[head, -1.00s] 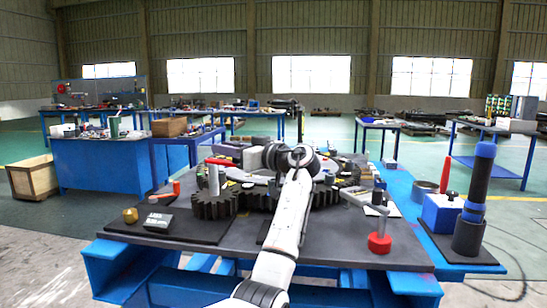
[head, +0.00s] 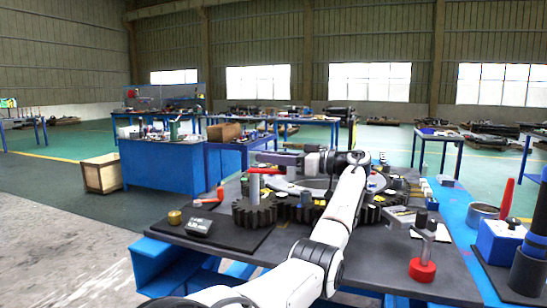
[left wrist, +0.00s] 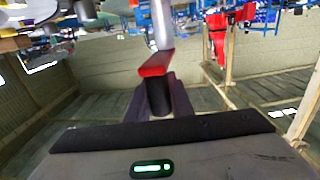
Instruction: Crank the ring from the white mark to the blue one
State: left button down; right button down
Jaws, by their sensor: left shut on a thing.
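The crank has a grey upright post (head: 255,187) and a red arm (head: 268,170) on top, pointing right. My left gripper (head: 268,158) reaches over the crank from the right. In the left wrist view the red arm (left wrist: 156,62) ends at a dark knob (left wrist: 159,97), and the gripper's fingers are shut on this knob. The crank stands over a dark toothed gear (head: 254,215) beside the large grey ring (head: 318,183). A small blue piece (head: 306,198) shows at the ring's front. My forearm covers part of the ring. I cannot make out the white mark. My right gripper is out of view.
A red-based stand (head: 422,270) is at the right front. The table's front middle is mostly clear.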

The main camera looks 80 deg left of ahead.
pick_arm(q)
jog(key=shift+s+a+r, duration=0.1)
jog(key=shift+r, duration=0.05)
jog(key=c, duration=1.6)
grip_release()
jog(key=shift+s, duration=0.1)
jog(key=shift+o, duration=0.2)
jog(key=v, duration=1)
jog(key=shift+w, duration=0.2)
jog(key=shift+p, duration=0.35)
